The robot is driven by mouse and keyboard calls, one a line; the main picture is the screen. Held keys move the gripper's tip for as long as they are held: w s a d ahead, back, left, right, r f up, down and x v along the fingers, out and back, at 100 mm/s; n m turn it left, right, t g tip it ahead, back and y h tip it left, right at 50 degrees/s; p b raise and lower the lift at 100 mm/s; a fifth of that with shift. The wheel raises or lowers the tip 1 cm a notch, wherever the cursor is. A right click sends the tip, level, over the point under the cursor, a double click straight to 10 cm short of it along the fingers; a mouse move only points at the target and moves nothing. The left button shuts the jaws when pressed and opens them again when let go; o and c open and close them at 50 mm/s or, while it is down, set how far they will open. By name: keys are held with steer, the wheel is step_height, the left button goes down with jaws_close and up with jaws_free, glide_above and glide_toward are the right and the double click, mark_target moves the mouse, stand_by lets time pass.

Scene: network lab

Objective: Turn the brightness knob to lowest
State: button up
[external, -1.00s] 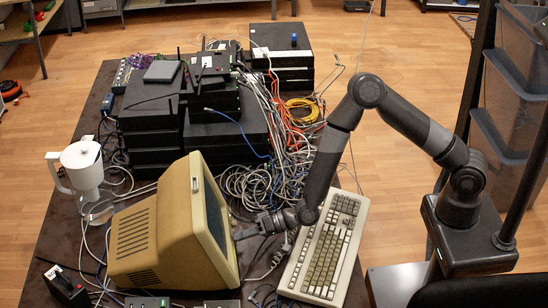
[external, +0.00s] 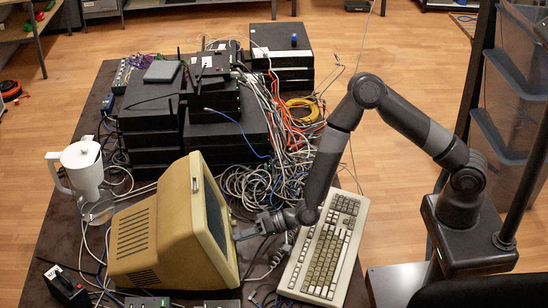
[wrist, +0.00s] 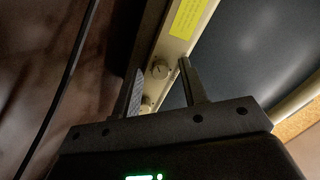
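A beige computer monitor (external: 170,225) stands on the dark table, its screen facing right toward my arm. In the wrist view its beige front frame (wrist: 185,35) runs diagonally beside the dark screen (wrist: 255,55). A small round knob (wrist: 160,69) sits on that frame, between and just beyond my fingertips. A second knob (wrist: 147,105) shows partly lower down between the fingers. Which of the two sets the brightness cannot be read. My gripper (wrist: 158,68) is open, with a finger on each side of the frame strip. In the external view my gripper (external: 240,236) is at the monitor's front edge.
A yellow label (wrist: 190,18) is on the frame above the knob. A keyboard (external: 325,248) lies right of the monitor, under my arm. Tangled cables (external: 255,185) and stacked black boxes (external: 150,145) fill the table behind. A white jug (external: 83,168) stands at left.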

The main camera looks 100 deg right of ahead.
steer(key=v, duration=1)
steer(key=shift+s+r, duration=0.2)
steer(key=shift+s, duration=0.15)
steer(key=s+r+n+g+h, duration=0.1)
steer(key=s+r+n+g, duration=0.5)
steer(key=s+r, duration=0.9)
steer(key=s+d+r+n+g, duration=0.1)
steer(key=s+r, duration=0.4)
steer(key=s, duration=0.5)
steer(key=s+d+r+n+g, duration=0.1)
steer(key=s+r, duration=0.4)
steer(key=s, duration=0.6)
steer(key=shift+s+d+r+n+g+h, duration=0.2)
steer(key=shift+r+n+g+h, duration=0.15)
steer(key=shift+n, duration=0.45)
